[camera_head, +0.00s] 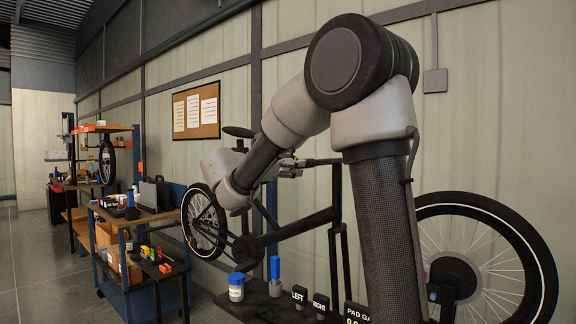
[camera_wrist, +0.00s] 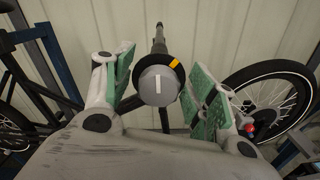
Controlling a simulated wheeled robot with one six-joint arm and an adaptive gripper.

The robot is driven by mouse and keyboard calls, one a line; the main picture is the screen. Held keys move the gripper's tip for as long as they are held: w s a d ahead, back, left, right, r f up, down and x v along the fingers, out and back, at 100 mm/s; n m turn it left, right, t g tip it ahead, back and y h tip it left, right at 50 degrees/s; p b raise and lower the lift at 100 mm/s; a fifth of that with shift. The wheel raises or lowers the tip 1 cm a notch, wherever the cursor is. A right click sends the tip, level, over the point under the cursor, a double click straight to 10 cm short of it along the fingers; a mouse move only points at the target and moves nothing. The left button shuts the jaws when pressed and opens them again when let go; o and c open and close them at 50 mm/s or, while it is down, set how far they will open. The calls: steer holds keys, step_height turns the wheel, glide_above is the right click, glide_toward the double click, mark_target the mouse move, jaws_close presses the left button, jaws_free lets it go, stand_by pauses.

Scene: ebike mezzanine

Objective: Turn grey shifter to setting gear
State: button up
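The grey shifter (camera_wrist: 158,86) shows in the wrist view as a round grey knob with a white line on its face. The line stands nearly upright in the picture. A black dial (camera_wrist: 150,62) sits around or behind the knob. It carries a yellow-orange mark (camera_wrist: 175,64), up and right of the white line. My gripper (camera_wrist: 160,74) is open, with one green-padded finger on each side of the knob. A gap shows on both sides, and I see no clear contact. In the head view my arm covers much of the bike, and I cannot make out the shifter there.
A low black surface in front holds a blue-lidded jar (camera_head: 236,290), a blue-handled tool (camera_head: 275,268) and LEFT (camera_head: 299,294) and RIGHT (camera_head: 320,303) signs.

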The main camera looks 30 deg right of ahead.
steer(key=c, duration=1)
steer(key=shift+m, duration=0.4)
steer(key=m, duration=0.3)
steer(key=shift+f, duration=0.1)
steer(key=shift+s+m, duration=0.15)
steer(key=shift+m, duration=1.85)
steer(key=o, duration=1)
steer(key=shift+o, duration=0.2)
